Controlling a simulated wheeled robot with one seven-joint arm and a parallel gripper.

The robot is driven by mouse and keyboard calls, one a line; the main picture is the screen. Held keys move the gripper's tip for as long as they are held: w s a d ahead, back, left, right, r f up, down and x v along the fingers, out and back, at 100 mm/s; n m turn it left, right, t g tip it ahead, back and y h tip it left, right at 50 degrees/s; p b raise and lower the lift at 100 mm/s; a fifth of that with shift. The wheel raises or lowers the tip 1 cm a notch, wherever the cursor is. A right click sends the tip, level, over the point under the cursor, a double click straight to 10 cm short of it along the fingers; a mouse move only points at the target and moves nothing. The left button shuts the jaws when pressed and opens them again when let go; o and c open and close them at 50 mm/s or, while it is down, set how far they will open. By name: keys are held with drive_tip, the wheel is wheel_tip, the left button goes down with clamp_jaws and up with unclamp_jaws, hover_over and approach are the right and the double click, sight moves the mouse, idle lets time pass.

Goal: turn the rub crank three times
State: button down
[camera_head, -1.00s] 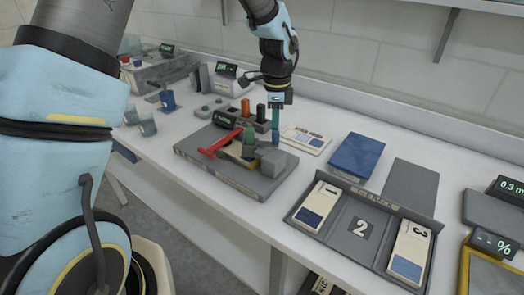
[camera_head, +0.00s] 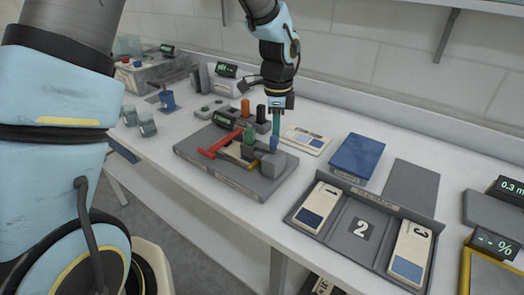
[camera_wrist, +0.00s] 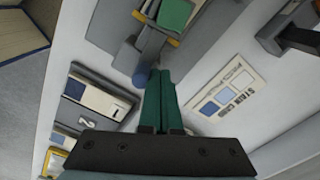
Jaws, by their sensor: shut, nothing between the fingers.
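The rub rig stands on a grey base (camera_head: 215,172) in the middle of the head view, with a red lever (camera_head: 219,144), a green upright part and a grey block (camera_head: 271,163) at its right end. A small blue knob (camera_head: 274,145), apparently the crank's handle, stands by the block. My gripper (camera_head: 276,133) points down at this knob, teal fingers shut. In the wrist view the fingertips (camera_wrist: 158,72) are right beside the blue knob (camera_wrist: 140,76). I cannot tell whether they touch it. The crank arm is mostly hidden.
A stain card (camera_head: 305,140) lies behind the rig. To the right are a blue box (camera_head: 357,157) and a numbered tray (camera_head: 336,245) holding cards in slots 1 and 3.

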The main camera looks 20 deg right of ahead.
drive_tip(key=shift+s+a, duration=0.85)
drive_tip(key=shift+s+a, duration=0.25)
drive_tip(key=shift+a, duration=0.3)
drive_tip(key=shift+s+a, duration=0.25)
drive_tip(key=shift+a, duration=0.3)
drive_tip(key=shift+a, duration=0.1)
drive_tip(key=shift+s+a, duration=0.15)
drive_tip(key=shift+a, duration=0.95)
drive_tip(key=shift+a, duration=0.1)
